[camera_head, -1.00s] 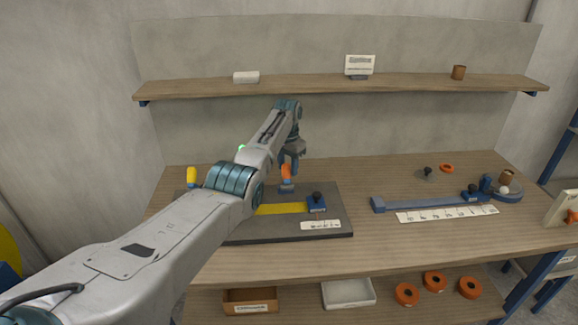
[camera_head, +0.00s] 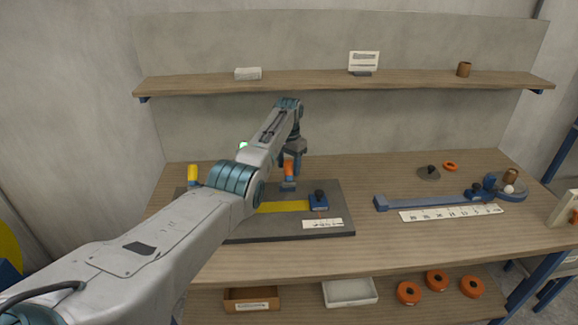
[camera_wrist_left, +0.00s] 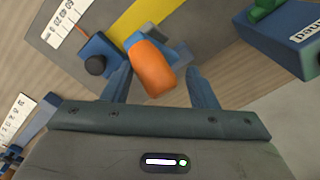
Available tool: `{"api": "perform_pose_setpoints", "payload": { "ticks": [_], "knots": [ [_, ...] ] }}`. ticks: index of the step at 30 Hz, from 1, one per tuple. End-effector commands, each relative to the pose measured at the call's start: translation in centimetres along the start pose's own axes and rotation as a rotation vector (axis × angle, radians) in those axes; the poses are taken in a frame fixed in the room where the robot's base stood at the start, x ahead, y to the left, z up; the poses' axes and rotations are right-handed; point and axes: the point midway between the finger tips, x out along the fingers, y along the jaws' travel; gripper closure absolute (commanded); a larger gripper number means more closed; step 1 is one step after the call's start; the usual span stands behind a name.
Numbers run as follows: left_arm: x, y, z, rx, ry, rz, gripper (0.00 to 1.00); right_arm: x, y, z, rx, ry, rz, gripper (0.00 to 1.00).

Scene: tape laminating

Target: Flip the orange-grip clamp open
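The orange-grip clamp (camera_head: 289,168) stands upright on the dark board (camera_head: 335,222), at the right-hand end of my left arm. Its blue base sits by the yellow strip (camera_head: 285,207). My left gripper (camera_head: 291,160) is right at the orange grip, pointing down. In the left wrist view, the orange grip (camera_wrist_left: 150,68) lies between the two blue-grey fingers of my left gripper (camera_wrist_left: 160,85). The fingers are apart, with a visible gap on the right side of the grip; the left finger is close to it. My right gripper is not in view.
A blue block with a black knob (camera_head: 319,200) sits at the strip's right end; a yellow-grip clamp (camera_head: 193,175) stands at the board's left. A blue bar (camera_head: 425,201) and white ruler (camera_head: 450,213) lie on the right. The table between is clear.

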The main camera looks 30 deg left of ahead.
Motion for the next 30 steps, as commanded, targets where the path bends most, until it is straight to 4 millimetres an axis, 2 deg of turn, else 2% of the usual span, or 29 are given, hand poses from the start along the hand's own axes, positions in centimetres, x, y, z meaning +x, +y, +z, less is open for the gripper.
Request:
{"api": "perform_pose_setpoints", "payload": {
  "ticks": [15, 21, 30],
  "knots": [
    [-9.0, 0.1, -0.1, -0.001, 0.001, -0.003, 0.50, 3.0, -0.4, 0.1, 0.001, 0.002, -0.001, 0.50],
    [-10.3, 0.1, -0.1, -0.001, -0.002, -0.003, 0.50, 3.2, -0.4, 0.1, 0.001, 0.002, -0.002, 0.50],
    [-10.4, 0.1, -0.1, 0.000, -0.002, -0.003, 0.50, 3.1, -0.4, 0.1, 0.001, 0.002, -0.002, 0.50]
  ]
}}
